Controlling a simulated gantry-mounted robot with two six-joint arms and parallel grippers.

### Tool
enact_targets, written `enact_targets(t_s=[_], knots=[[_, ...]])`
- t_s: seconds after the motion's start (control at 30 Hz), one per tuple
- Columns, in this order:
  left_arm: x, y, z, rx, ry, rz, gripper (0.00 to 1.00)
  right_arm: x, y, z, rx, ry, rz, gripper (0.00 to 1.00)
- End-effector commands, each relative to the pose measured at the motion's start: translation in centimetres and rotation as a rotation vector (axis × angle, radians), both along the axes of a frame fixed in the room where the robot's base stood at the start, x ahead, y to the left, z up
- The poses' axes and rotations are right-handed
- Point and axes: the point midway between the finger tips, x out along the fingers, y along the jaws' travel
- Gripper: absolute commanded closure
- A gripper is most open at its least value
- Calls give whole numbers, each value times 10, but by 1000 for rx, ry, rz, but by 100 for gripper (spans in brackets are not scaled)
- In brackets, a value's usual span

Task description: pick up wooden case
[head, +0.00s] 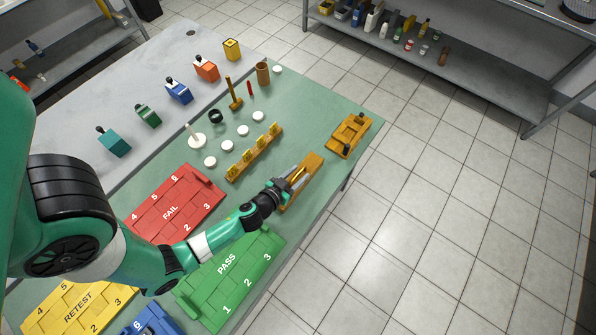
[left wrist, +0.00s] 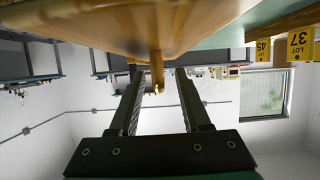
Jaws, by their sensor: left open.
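A long wooden case (head: 309,172) lies near the right edge of the green mat, partly hidden by my left gripper (head: 293,182). My left gripper is at the case, over its near side, with its jaws apart. In the left wrist view, a large wooden surface (left wrist: 130,25) fills the top, and a thin peg with a gold tip (left wrist: 157,75) shows between the two open fingers (left wrist: 160,85). I cannot tell whether the fingers touch the wood. My right gripper is not in view.
A wooden fixture (head: 348,135) stands at the mat's far right corner. A wooden rack (head: 254,152) with yellow tags lies left of the case. The red FAIL tray (head: 175,205) and green PASS tray (head: 232,275) are nearer.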

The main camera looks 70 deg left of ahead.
Motion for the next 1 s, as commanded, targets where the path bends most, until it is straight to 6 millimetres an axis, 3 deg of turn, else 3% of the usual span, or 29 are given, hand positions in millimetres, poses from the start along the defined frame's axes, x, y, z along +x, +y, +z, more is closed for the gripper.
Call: enact_targets(t_s=[0.23,0.5,1.0], knots=[[3,2,-2,-1,1,-1,53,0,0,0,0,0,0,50],[2,1,-2,-1,1,0,100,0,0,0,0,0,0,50],[2,1,-1,-1,1,0,100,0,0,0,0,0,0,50]])
